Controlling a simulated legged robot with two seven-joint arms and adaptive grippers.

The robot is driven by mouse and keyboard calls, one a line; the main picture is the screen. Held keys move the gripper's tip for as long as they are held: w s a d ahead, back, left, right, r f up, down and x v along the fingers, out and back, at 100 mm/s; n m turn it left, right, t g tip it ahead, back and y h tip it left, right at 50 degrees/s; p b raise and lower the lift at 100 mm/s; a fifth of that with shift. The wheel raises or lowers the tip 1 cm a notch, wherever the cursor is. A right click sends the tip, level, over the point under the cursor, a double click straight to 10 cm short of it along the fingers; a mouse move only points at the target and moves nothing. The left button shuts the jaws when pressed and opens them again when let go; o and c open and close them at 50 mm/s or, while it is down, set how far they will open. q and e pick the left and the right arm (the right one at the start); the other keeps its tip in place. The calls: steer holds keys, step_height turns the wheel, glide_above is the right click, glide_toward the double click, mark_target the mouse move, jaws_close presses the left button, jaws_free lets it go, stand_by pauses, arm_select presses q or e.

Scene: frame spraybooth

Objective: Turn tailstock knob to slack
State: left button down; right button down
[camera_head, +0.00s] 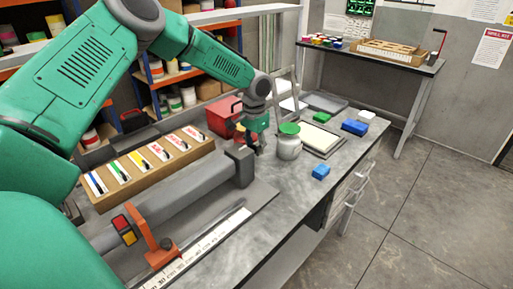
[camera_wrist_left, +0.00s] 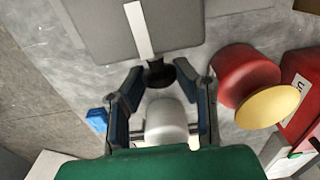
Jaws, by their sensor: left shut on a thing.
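The grey tailstock block (camera_head: 240,166) stands at the right end of the grey frame on the bench. It also shows at the top of the left wrist view as a grey body (camera_wrist_left: 115,28) with a white stripe. The dark tailstock knob (camera_wrist_left: 158,74) sticks out from its end, between my fingertips. My left gripper (camera_head: 256,146) reaches down beside the block. In the left wrist view its fingers (camera_wrist_left: 160,80) are shut on the knob. In the head view the fingers mostly hide the knob. My right gripper is not in view.

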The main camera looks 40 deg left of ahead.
arm_select(q)
steer(key=shift+s+a+f, duration=0.15)
steer(key=shift+a+f, duration=0.1)
steer(key=shift+a, duration=0.05)
steer(key=shift+d+r, duration=0.1)
steer(key=shift+d, duration=0.4)
steer(key=shift+a+y+p, duration=0.25)
steer(key=shift+y+p, duration=0.1)
steer(key=shift+y, duration=0.95)
steer(key=shift+d+y+b, duration=0.2)
steer(key=shift+y+b, duration=0.1)
steer(key=shift+y, duration=0.5)
steer(key=shift+y+b, duration=1)
steer(key=shift+y, duration=0.3)
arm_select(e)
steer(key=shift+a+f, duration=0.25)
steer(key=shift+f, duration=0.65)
arm_select(q)
steer(key=shift+t, duration=0.3)
